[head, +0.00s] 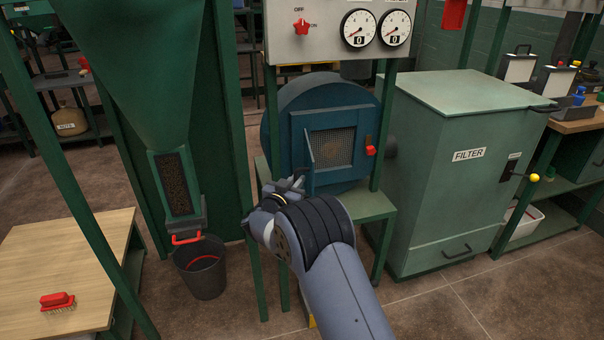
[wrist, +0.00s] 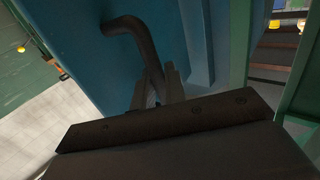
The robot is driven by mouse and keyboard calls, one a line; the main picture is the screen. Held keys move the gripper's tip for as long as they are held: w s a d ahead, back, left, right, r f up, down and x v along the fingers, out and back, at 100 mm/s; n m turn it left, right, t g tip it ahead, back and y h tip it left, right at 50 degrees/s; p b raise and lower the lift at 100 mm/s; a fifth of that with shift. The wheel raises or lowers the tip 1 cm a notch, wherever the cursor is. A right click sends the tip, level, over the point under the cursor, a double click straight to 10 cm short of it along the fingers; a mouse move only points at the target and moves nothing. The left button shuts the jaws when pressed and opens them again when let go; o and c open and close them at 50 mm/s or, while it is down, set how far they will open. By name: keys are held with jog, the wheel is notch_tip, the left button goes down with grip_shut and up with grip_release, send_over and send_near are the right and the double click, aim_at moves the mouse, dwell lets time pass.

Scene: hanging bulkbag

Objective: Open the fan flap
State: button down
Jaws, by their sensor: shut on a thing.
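The blue fan housing (head: 283,125) stands on a green stand, with a square front frame and a wire mesh opening (head: 336,146). The fan flap (head: 309,148) stands swung out at the left side of the opening, seen nearly edge-on. My gripper (head: 297,183) is just below and left of the flap in the head view. In the wrist view, my gripper (wrist: 157,90) is shut on a dark bent handle (wrist: 130,24) on a blue panel (wrist: 85,50). The handle is hidden or too small to make out in the head view.
A red catch (head: 370,151) sits right of the opening. A panel with gauges and a red switch (head: 301,26) hangs above. The green filter cabinet (head: 445,190) stands right; a hopper (head: 145,80), bucket (head: 201,270) and wooden table (head: 75,265) stand left.

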jog(key=shift+w+a+r+h+p, duration=0.1)
jog(key=shift+a+r+h+p, duration=0.1)
jog(key=shift+a+h+p, duration=0.1)
dwell(0.4)
jog(key=c, duration=1.5)
grip_release()
jog(key=shift+f, duration=0.15)
jog(key=p+v, duration=0.1)
jog(key=v, duration=0.9)
jog(key=shift+s+a, duration=0.15)
jog(key=shift+s, duration=0.25)
